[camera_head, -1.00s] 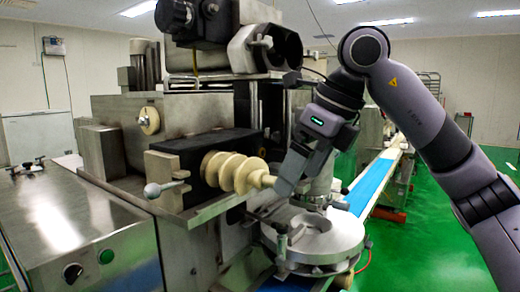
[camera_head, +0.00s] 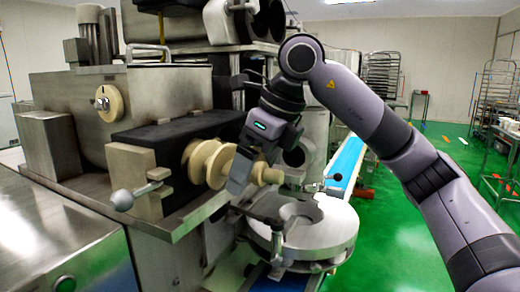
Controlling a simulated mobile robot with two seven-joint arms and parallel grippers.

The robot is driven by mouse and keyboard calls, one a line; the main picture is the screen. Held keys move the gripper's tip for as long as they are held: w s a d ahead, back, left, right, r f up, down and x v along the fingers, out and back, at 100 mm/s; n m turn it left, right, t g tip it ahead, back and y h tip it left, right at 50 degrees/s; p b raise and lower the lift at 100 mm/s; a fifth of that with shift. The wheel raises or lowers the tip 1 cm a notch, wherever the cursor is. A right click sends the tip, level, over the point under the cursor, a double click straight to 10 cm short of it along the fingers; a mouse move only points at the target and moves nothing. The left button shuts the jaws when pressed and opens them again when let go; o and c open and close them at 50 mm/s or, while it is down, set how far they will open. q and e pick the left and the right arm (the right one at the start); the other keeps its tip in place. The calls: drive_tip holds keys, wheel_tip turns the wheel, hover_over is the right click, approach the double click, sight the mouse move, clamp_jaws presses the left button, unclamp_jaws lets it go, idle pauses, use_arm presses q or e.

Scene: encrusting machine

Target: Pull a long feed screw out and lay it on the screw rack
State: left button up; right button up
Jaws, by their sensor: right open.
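The cream feed screw (camera_head: 208,163) sticks out sideways from the black block on the machine, its pale rounded end (camera_head: 268,174) pointing right. My right gripper (camera_head: 243,180) is open, coming down from above at the outer part of the screw. One flat finger crosses in front of the screw, just left of its end. The other finger is mostly hidden, so I cannot tell whether the gripper touches the screw. My left gripper is not in view. I cannot make out a screw rack.
A blue conveyor (camera_head: 346,160) runs behind. Open green floor (camera_head: 390,235) and wheeled racks (camera_head: 497,100) are to the right.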

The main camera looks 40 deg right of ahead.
drive_tip(key=shift+x, duration=1.1)
